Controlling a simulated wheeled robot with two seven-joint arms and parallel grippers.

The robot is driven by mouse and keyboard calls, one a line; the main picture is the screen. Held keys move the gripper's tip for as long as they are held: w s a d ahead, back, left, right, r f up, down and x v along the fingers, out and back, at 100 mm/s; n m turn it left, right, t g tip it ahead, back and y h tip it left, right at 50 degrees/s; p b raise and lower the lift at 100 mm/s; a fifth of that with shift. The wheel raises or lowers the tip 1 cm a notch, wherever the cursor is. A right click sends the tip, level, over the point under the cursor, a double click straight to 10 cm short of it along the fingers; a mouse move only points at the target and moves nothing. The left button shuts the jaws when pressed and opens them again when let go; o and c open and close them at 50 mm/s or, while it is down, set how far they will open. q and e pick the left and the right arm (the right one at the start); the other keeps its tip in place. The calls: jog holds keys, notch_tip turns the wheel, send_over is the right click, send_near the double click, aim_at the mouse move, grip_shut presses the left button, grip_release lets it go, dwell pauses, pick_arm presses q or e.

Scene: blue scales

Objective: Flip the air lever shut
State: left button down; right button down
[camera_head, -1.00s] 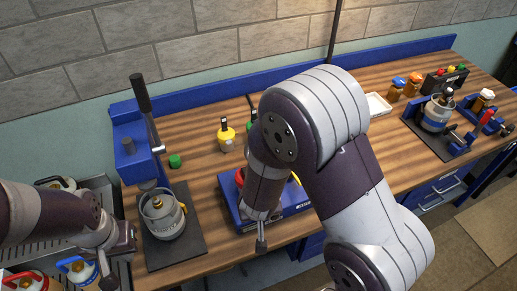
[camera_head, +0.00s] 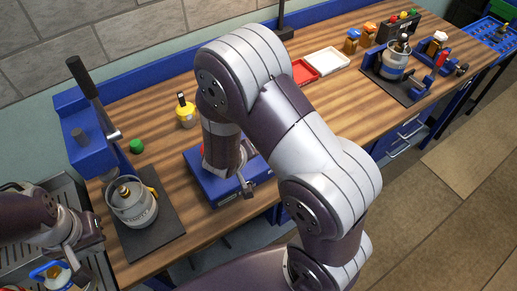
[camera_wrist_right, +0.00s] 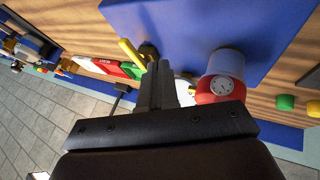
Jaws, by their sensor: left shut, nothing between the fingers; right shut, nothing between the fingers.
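A yellow lever (camera_wrist_right: 130,52) on a dark round base sits at the edge of the blue box (camera_wrist_right: 200,25) in the right wrist view. My right gripper (camera_wrist_right: 157,72) is shut and empty, with its fingertips close beside the lever base; contact is unclear. My left gripper (camera_head: 72,240) is shut and empty at the lower left.
A blue press (camera_head: 85,145) with a long dark handle and a grey canister (camera_head: 133,205) on a dark mat stand left of the box. A yellow bottle (camera_head: 185,115) is behind it. Red (camera_head: 303,72) and white (camera_head: 327,60) trays lie further back.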

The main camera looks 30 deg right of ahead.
aim_at(258, 159)
jog(key=x, duration=0.6)
jog(key=shift+w+b, duration=0.15)
jog(key=shift+b, duration=0.15)
jog(key=d, duration=0.3)
jog(key=shift+w+d+r+p, duration=0.15)
jog(key=shift+r+p, duration=0.05)
jog(key=shift+p, duration=0.15)
jog(key=shift+d, duration=0.25)
pick_arm(q)
jog(key=shift+w+f, duration=0.1)
jog(key=shift+f, duration=0.2)
jog(key=shift+w, duration=0.1)
pick_arm(e)
jog(key=shift+a, duration=0.1)
